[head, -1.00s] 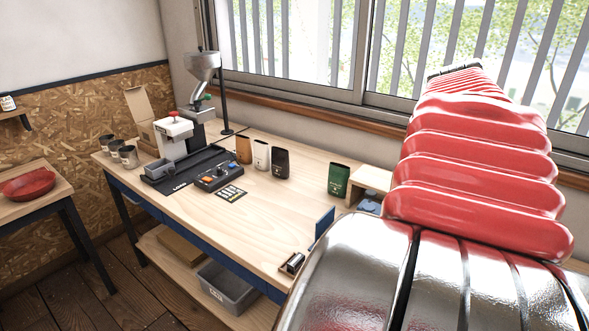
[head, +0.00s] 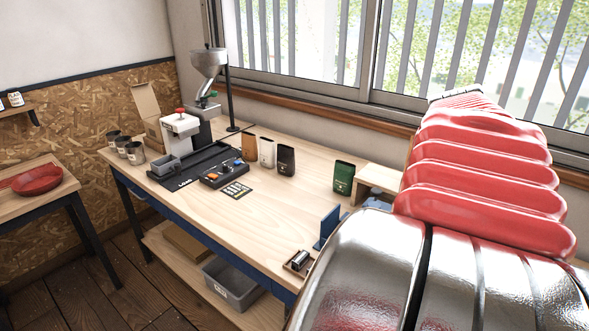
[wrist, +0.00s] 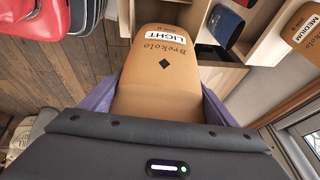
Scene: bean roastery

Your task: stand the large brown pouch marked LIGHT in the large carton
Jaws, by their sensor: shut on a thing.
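The large brown pouch marked LIGHT (wrist: 165,70) fills the middle of the wrist view, its lettering upside down there. My gripper (wrist: 166,100) is shut on it, with a purple finger along each side. The pouch's lower end is hidden behind the dark gripper body. The gripper and this pouch do not show in the head view. An open cardboard carton (head: 146,104) with a raised flap stands at the far left of the bench, partly hidden behind a white machine; I cannot tell if it is the large carton.
In the wrist view, a brown pouch marked MEDIUM (wrist: 298,28) and a blue pouch (wrist: 226,20) are by wooden shelving. The bench (head: 225,215) bears a green pouch (head: 344,177), several small pouches and a control box (head: 224,173). Its front middle is clear.

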